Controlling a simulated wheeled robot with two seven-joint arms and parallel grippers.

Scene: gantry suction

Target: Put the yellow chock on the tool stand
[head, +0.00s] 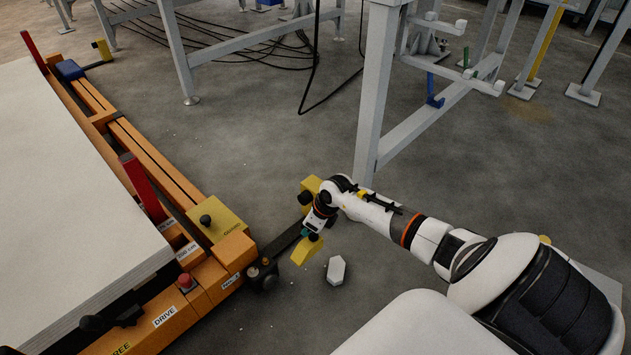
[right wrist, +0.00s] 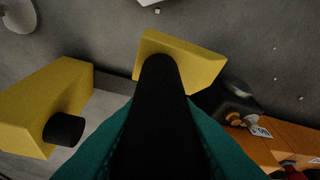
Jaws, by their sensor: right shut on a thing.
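My right gripper (head: 312,236), with teal fingertips, is shut on the black grip of a yellow chock (head: 303,252). In the right wrist view this chock (right wrist: 205,65) sits beyond the dark grip between the teal fingers. It appears to hang above the grey floor, right of the orange machine. A second yellow chock (head: 310,184) with a black knob stands just behind the gripper; it also shows at the left of the right wrist view (right wrist: 45,95). I cannot tell for sure which structure is the tool stand. My left gripper is not in view.
An orange machine (head: 232,248) with a white panel (head: 70,190) fills the left; a yellow block with a black knob (head: 218,220) is on it. A white six-sided piece (head: 336,270) lies on the floor. A grey frame leg (head: 374,100) rises behind my right arm. Cables (head: 255,45) lie behind.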

